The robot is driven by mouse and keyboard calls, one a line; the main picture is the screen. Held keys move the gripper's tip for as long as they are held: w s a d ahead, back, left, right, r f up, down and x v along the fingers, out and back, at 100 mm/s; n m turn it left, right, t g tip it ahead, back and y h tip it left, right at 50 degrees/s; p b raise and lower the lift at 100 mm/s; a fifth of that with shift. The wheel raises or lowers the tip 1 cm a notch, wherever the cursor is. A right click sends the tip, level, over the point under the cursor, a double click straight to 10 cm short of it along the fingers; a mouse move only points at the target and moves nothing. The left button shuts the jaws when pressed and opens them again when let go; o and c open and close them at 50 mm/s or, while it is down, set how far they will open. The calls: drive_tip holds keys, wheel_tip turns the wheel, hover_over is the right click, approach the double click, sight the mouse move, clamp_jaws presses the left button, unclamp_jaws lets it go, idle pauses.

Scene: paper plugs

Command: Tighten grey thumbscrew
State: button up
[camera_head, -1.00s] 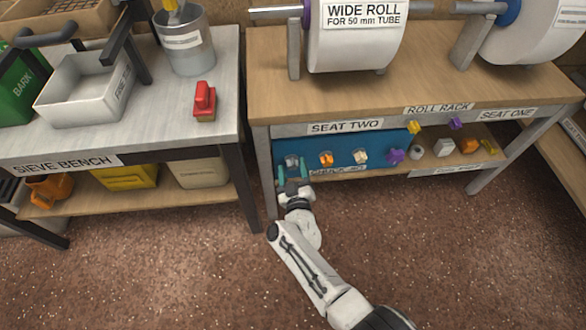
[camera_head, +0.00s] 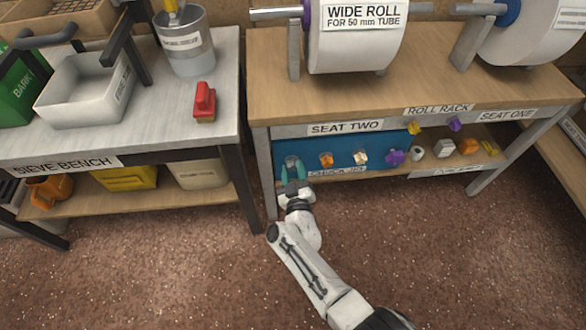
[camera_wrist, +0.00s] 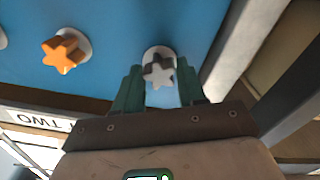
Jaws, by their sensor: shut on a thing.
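The grey thumbscrew (camera_wrist: 158,70) is a star-shaped knob on a pale round base on the blue panel (camera_wrist: 110,25). It also shows in the head view (camera_head: 291,161), at the left end of the panel under the SEAT TWO label. My gripper (camera_wrist: 159,78) has its green fingers on either side of the knob, shut on it. In the head view my gripper (camera_head: 293,174) reaches in from below, and its fingers partly cover the knob. How far the screw is turned in cannot be told.
An orange thumbscrew (camera_wrist: 62,54) sits to the left in the wrist view, with a cream one (camera_head: 360,157) farther along the panel. The rack's leg (camera_head: 268,180) stands close to my gripper. Several coloured parts lie on the shelf to the right. The floor in front is clear.

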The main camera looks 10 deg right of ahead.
sight(293, 169)
drive_tip(key=m+b, duration=0.1)
drive_tip(key=m, duration=0.3)
drive_tip(key=shift+f, duration=0.15)
drive_tip(key=m+b, duration=0.1)
drive_tip(key=m, duration=0.3)
drive_tip(key=shift+m+b, duration=0.35)
drive_tip(key=shift+m, duration=0.05)
drive_tip(key=m, duration=0.3)
drive_tip(key=shift+b, duration=0.4)
drive_tip(key=m+b, duration=0.1)
drive_tip(key=m, duration=0.3)
drive_tip(key=shift+m, duration=0.4)
drive_tip(key=o, duration=1)
drive_tip(key=shift+s, duration=0.15)
drive_tip(key=shift+s+p, duration=1.05)
drive_tip(key=shift+s, duration=0.8)
